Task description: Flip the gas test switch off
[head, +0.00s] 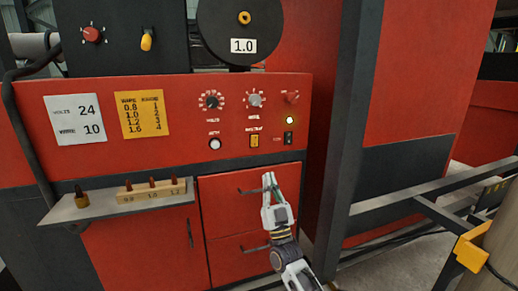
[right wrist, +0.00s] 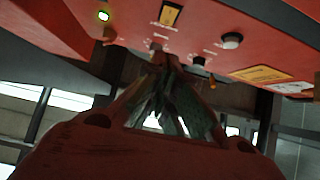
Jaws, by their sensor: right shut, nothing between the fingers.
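The orange-framed switch (right wrist: 171,15) and lit lamp (right wrist: 103,16) also show in the right wrist view. I cannot tell which way the switches are tipped. My right gripper (head: 268,178) is shut and empty, below the panel in front of the upper red drawer. It also shows in the wrist view (right wrist: 166,62). My left gripper is out of view.
A grey shelf (head: 110,207) with a wooden block of tips juts out at lower left. Drawer handles (head: 254,190) stick out near my right gripper. A dark post (head: 345,130) stands at right.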

